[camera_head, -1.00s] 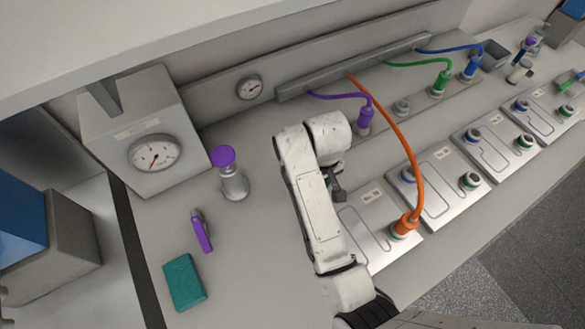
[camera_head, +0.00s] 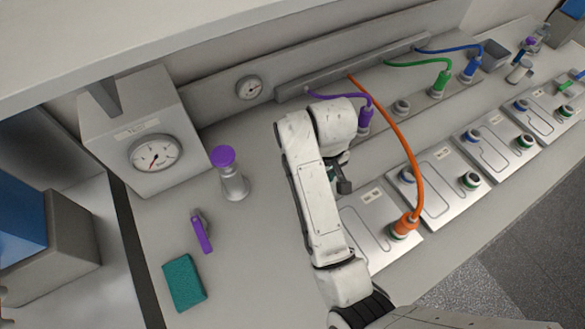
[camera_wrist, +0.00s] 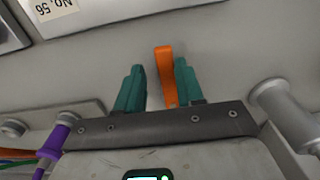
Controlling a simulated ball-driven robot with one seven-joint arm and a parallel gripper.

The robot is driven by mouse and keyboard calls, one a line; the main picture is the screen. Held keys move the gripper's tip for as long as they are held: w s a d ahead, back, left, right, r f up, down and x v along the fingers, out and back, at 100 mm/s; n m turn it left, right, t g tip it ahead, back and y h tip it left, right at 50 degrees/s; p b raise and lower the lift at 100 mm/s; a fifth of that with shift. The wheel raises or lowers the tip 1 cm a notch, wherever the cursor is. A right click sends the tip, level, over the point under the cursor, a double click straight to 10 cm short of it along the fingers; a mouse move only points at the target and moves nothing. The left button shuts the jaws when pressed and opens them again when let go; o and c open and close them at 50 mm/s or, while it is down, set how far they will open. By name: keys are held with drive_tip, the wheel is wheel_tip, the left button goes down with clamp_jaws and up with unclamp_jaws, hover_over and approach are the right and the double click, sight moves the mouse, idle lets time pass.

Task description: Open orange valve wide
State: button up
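An orange valve handle (camera_wrist: 166,75) shows in the wrist view as an upright narrow bar. It lies between the two teal fingers of my gripper (camera_wrist: 159,75), closer to the right finger, with a clear gap on the left. Its top end reaches past the fingertips. My gripper is open. Whether the right finger touches the handle I cannot tell. In the head view my arm hides the valve, and my fingertips do not show clearly there.
An orange hose (camera_head: 402,145) runs to an orange connector (camera_head: 405,224) on a metal plate right of my arm. A purple connector (camera_head: 365,119) stands close behind my wrist. A purple-capped bottle (camera_head: 232,178), a purple tool (camera_head: 201,231) and a teal block (camera_head: 184,283) are left.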

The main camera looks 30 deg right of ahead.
drive_tip(key=r, duration=0.4)
drive_tip(key=shift+w, duration=0.2)
drive_tip(key=shift+s+r, duration=0.2)
drive_tip(key=shift+r, duration=0.25)
drive_tip(key=shift+s, duration=0.1)
